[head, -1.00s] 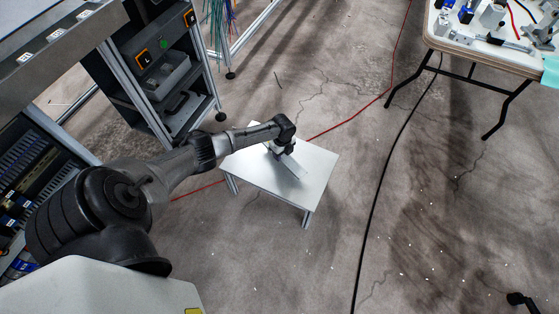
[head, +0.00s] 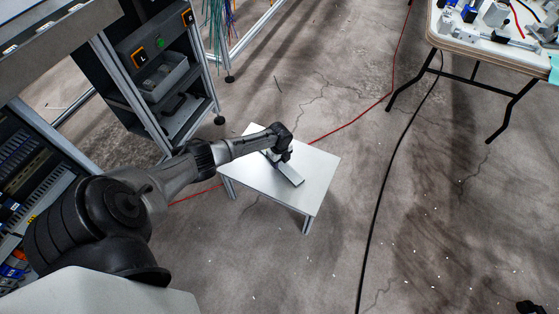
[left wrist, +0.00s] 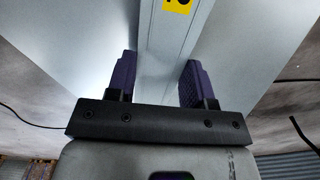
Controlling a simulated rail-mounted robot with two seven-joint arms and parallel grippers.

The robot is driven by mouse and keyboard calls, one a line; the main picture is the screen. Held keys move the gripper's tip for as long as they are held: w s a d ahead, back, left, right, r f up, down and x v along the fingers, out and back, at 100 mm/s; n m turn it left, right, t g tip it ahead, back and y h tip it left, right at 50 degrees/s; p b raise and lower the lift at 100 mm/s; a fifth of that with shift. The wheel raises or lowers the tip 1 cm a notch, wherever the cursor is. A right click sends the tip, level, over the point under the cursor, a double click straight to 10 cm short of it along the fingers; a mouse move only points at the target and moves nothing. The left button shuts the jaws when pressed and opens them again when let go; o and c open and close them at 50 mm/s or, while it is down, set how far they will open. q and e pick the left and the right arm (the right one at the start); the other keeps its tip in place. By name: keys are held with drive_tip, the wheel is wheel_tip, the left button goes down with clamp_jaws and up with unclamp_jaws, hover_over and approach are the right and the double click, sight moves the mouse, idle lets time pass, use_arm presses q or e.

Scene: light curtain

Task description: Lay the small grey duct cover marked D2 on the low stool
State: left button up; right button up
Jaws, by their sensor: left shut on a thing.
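My left gripper (head: 278,158) is over the white top of the low stool (head: 315,168). It is shut on the small grey duct cover (head: 291,174), a narrow strip lying across the middle of the stool top in the head view. The cover looks nearly flat, on or just above the top; I cannot tell if it touches. In the left wrist view the duct cover (left wrist: 172,45) runs between the two purple fingers (left wrist: 160,80) and bears a yellow label, cut off by the frame edge. My right gripper is not in view.
A dark equipment rack (head: 160,75) stands left of the stool. A folding table (head: 470,48) with several parts on it stands at the upper right. A red cable (head: 355,122) and a black cable (head: 385,170) cross the floor. The floor right of the stool is mostly clear.

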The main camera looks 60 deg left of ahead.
use_arm(q)
drive_tip(key=o, duration=1)
drive_tip(key=shift+f, duration=0.1)
wheel_tip(320, 180, up, 12)
drive_tip(key=p, duration=0.9)
drive_tip(key=s+d+n, duration=0.1)
drive_tip(key=s+d, duration=0.3)
drive_tip(key=d, duration=0.4)
drive_tip(key=s+d+f+n+h, duration=0.1)
drive_tip(key=s+d, duration=0.2)
drive_tip(key=d, duration=0.6)
drive_tip(key=s+d+n, duration=0.2)
drive_tip(key=s+d, duration=0.2)
drive_tip(key=d, duration=0.4)
drive_tip(key=s+d+r+n+t, duration=0.1)
drive_tip(key=s+r+n, duration=0.2)
drive_tip(key=s+r, duration=0.1)
drive_tip(key=s+d+r+n+t, duration=0.1)
drive_tip(key=s+d+r+n, duration=0.1)
drive_tip(key=s+r+n, duration=0.1)
drive_tip(key=s+d+r+n+t, duration=0.1)
drive_tip(key=s+d+r+n, duration=0.1)
drive_tip(key=s+r, duration=0.3)
drive_tip(key=shift+s+d+r+n+t+y, duration=0.1)
drive_tip(key=shift+r+n+t+y, duration=0.25)
drive_tip(key=shift+r+n, duration=0.6)
